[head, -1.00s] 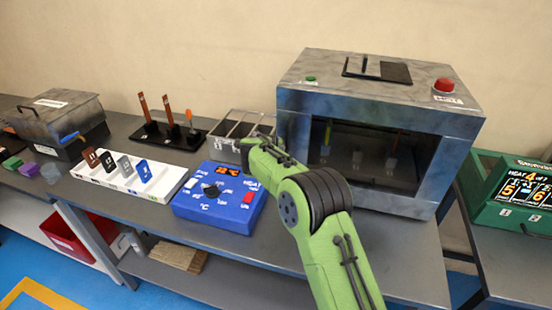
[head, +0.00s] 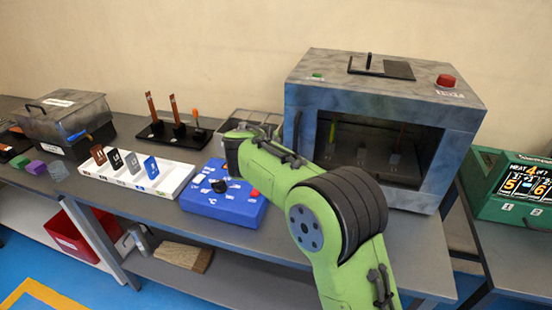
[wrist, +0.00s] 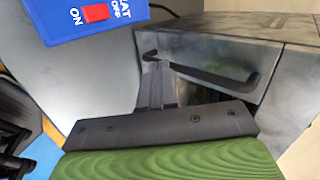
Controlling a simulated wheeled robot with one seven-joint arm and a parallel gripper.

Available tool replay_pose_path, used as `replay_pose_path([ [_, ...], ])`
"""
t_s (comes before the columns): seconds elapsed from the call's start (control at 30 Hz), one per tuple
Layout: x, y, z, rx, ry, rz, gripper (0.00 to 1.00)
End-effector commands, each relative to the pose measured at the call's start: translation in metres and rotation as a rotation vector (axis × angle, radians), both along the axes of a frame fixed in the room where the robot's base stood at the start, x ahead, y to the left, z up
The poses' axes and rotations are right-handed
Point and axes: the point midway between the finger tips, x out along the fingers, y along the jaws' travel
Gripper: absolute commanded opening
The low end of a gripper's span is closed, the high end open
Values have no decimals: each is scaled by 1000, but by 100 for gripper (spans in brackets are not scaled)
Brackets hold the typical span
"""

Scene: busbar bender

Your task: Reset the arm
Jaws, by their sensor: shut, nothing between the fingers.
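My green arm rises in front of the bench in the head view, its dark wrist end above the blue control box (head: 235,206). My gripper is hidden behind the forearm there. In the wrist view the narrow dark fingers of my gripper (wrist: 160,86) appear together, shut and empty, beyond a dark bar and a green part of mine. The blue control box, with a red ON/OFF switch (wrist: 96,13), shows at the top left of that view. My forearm covers part of this box in the head view.
A grey oven-like cabinet (head: 385,82) with a red button (head: 446,81) stands right of my arm. Its dark handle (wrist: 215,77) shows in the wrist view. A white card rack (head: 150,188), black stand (head: 172,137) and grey toolbox (head: 62,120) are left. A green display box (head: 490,210) is far right.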

Motion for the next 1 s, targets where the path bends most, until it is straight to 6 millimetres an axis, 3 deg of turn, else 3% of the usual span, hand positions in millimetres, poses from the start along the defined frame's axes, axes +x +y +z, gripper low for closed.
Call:
replay_pose_path([
  [0.17,-23,-18,28,-86,27,94,0],
  [0.27,-65,-50,58,-243,87,269,0],
  [0.43,-170,-107,83,-530,224,632,0],
  [0.6,-292,-143,64,-764,338,1031,0],
  [0.7,-350,-148,42,-860,364,1246,0],
  [0.83,-389,-145,20,-929,365,1414,0],
  [1.0,-396,-144,16,-946,364,1455,0],
])
